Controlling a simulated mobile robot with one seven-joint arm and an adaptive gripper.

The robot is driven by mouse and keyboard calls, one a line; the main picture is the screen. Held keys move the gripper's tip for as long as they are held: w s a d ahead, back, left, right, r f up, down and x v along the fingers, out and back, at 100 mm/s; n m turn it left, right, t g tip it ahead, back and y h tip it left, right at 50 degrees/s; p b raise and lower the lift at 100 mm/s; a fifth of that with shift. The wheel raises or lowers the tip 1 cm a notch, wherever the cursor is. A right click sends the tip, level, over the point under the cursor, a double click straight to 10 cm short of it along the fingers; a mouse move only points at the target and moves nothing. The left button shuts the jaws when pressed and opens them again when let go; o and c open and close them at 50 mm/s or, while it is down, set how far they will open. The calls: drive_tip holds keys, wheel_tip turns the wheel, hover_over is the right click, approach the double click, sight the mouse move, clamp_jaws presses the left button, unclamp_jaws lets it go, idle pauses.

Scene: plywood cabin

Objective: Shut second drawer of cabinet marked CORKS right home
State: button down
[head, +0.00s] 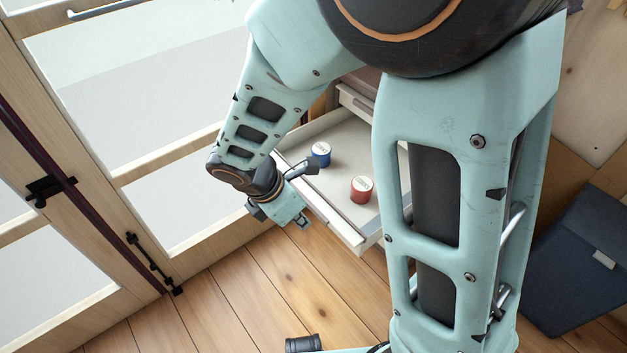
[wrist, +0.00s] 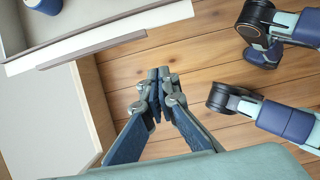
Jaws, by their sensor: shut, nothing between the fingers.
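An open drawer (head: 335,215) with pale walls stands pulled out in the head view. A blue tin (head: 320,153) and a red tin (head: 361,189) stand upright inside it. In the wrist view the drawer's white front (wrist: 115,31) crosses the top left, with a grey strip along it and part of the blue tin (wrist: 45,5) behind. My gripper (head: 303,223) is outside the drawer, before its front. In the wrist view my gripper (wrist: 158,74) is shut and empty, with floor beyond its tips and a visible gap to the front. My arm hides most of the cabinet; no CORKS label shows.
A wood-framed glazed door or window (head: 180,200) with black fittings stands close on the left. A dark blue flat-sided object (head: 575,270) is at the right, beyond my arm.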

sight(332, 224)
drive_tip(key=w+d+f+b, duration=0.4)
drive_tip(key=d+f+b, duration=0.1)
drive_tip(key=f, duration=0.4)
drive_tip(key=shift+d+f, duration=0.3)
drive_tip(key=shift+d, duration=0.45)
drive_tip(key=shift+w+d+r, duration=0.1)
drive_tip(key=shift+w+d, duration=0.15)
drive_tip(key=shift+d, duration=0.25)
drive_tip(key=w+d+p, duration=0.4)
drive_tip(key=w+d, duration=0.1)
drive_tip(key=d, duration=0.3)
drive_tip(key=w+d+p, duration=0.5)
drive_tip(key=w+d, duration=0.1)
drive_tip(key=d, duration=0.3)
drive_tip(key=w+d+p, duration=0.4)
drive_tip(key=w+d, duration=0.2)
drive_tip(key=d, duration=0.2)
drive_tip(key=shift+d+p, duration=0.2)
drive_tip(key=shift+p, duration=0.15)
drive_tip(key=shift+w+d, duration=0.4)
drive_tip(key=shift+d, duration=0.15)
drive_tip(key=shift+a, duration=0.1)
